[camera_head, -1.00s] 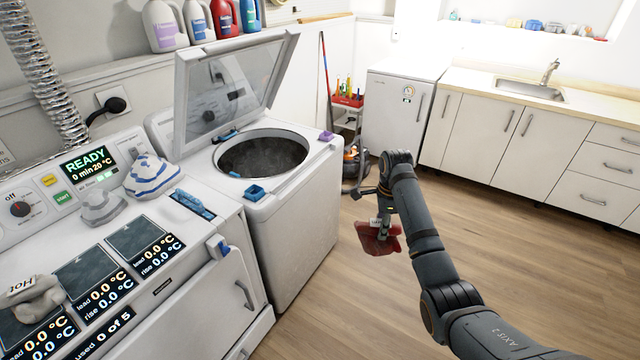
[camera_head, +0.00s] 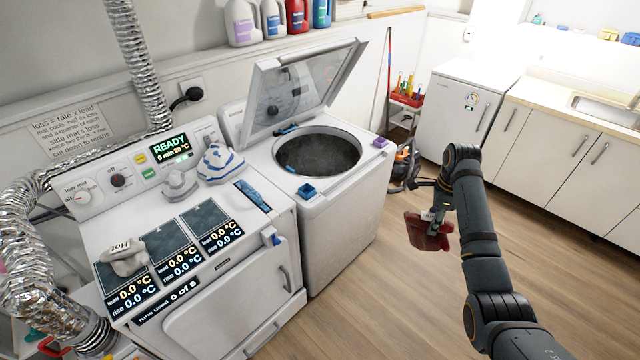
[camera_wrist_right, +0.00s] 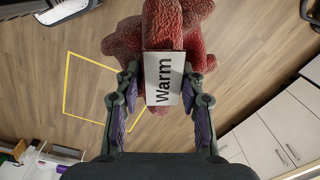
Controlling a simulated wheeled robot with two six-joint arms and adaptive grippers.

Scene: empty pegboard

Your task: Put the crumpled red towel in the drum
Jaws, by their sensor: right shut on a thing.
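The crumpled red towel (camera_head: 428,232) hangs from my right gripper (camera_head: 436,212), over the open floor to the right of the washer. In the right wrist view the towel (camera_wrist_right: 125,42) sits between the two fingers of the right gripper (camera_wrist_right: 163,88), with a white tag reading "Warm" (camera_wrist_right: 164,78) on it. The gripper is shut on the towel. The drum (camera_head: 318,152) is the dark round opening in the top of the white washer (camera_head: 345,225), with its lid (camera_head: 305,88) raised. The towel is outside the drum, to its right and lower. My left gripper is not in view.
The dryer (camera_head: 225,320) stands left of the washer, with a grey cloth (camera_head: 180,184), a blue-striped cloth (camera_head: 220,163) and a "Hot" tagged cloth (camera_head: 124,256) on top. Bottles (camera_head: 297,16) line the shelf behind. A small fridge (camera_head: 460,110) stands at the back.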

